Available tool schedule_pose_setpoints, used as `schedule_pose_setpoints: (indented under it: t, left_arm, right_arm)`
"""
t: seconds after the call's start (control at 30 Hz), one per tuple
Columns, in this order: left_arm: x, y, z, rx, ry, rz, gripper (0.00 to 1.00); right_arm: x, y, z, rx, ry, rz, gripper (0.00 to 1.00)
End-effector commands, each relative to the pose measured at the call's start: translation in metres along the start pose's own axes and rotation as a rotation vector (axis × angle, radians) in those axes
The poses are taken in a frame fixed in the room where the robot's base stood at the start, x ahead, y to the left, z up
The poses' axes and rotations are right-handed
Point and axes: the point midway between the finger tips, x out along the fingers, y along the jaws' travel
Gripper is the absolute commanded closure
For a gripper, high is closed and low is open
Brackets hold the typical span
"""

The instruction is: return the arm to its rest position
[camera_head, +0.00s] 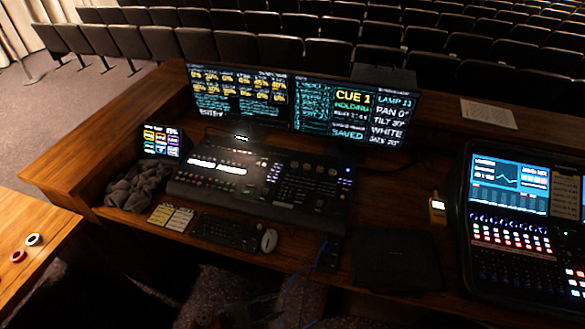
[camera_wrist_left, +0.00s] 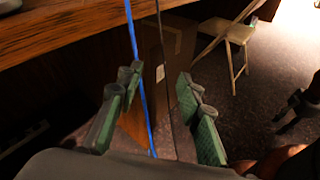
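My left gripper (camera_wrist_left: 157,100) is open in the left wrist view, with its two green-padded fingers spread apart and nothing held between them. It points down past the desk's front edge toward the floor. A blue cable (camera_wrist_left: 136,50) hangs in the space seen between the fingers; I cannot tell whether it touches them. In the head view the left gripper (camera_head: 237,314) is a dim, dark shape at the bottom edge, below the front of the desk. My right gripper is not in view.
The mixing desk (camera_head: 110,218) carries a lighting console (camera_head: 262,180), a keyboard (camera_head: 226,231), a mouse (camera_head: 269,240), a dark cloth (camera_head: 138,186) and a sound mixer (camera_head: 520,240). The blue cable (camera_head: 322,252) hangs over its front edge. A folding chair (camera_wrist_left: 228,35) and cardboard box (camera_wrist_left: 170,50) stand below.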

Motion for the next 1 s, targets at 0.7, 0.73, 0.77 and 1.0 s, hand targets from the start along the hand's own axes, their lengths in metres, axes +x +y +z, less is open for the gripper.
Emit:
schedule_pose_setpoints:
  t: [0.7, 0.73, 0.77, 1.0]
  left_arm:
    - [-0.204, -0.187, -0.375, 0.990, 0.882, -0.576, 0.66]
    - [-0.216, -0.203, -0.384, 1.048, 0.890, -0.647, 0.66]
    - [-0.228, -0.219, -0.391, 1.107, 0.892, -0.720, 0.66]
    - [-0.286, -0.325, -0.415, 1.505, 0.734, -1.213, 0.66]
  right_arm:
    - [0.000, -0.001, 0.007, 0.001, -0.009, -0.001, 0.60]
    - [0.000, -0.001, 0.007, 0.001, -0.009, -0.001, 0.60]
    - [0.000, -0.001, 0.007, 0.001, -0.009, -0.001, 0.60]
    - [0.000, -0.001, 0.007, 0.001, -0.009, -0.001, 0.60]
